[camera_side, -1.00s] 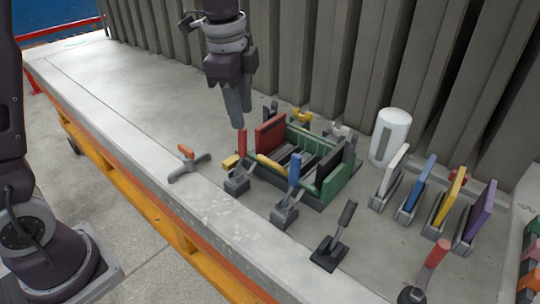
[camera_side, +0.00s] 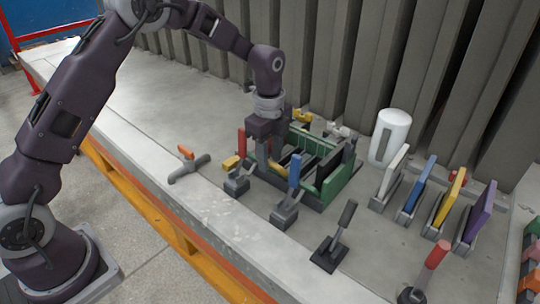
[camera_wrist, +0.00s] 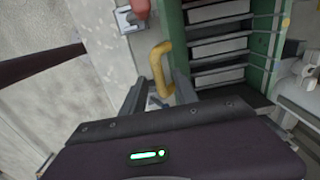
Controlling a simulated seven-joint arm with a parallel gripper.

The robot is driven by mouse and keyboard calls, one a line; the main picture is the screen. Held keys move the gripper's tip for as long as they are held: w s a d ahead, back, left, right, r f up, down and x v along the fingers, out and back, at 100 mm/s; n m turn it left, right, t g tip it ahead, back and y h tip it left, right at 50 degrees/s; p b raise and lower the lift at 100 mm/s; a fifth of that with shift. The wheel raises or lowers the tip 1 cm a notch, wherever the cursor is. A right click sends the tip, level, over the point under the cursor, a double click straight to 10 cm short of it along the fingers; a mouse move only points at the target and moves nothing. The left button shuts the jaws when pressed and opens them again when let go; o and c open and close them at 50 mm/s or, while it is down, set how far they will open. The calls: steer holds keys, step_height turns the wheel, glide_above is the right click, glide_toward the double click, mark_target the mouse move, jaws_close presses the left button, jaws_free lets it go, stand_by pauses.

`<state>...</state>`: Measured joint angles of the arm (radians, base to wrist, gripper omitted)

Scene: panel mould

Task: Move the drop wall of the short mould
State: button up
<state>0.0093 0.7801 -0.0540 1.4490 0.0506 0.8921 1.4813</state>
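The green-framed mould (camera_side: 335,178) sits on the grey bench, with dark slots and pale bars inside. In the wrist view its green frame (camera_wrist: 175,22) and pale bars (camera_wrist: 220,46) show. A yellow handle (camera_wrist: 160,68) stands out from the frame's near side; it is partly visible in the side view (camera_side: 276,166). I cannot tell for sure which wall is the drop wall.
Clamps with a red handle (camera_side: 241,142), blue handle (camera_side: 294,170) and black handle (camera_side: 347,214) stand close in front. An orange-handled tool (camera_side: 186,152) lies left. A white cylinder (camera_side: 390,137) and upright coloured panels (camera_side: 415,184) stand right.

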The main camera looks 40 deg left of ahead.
jaws_close()
stand_by(1.3)
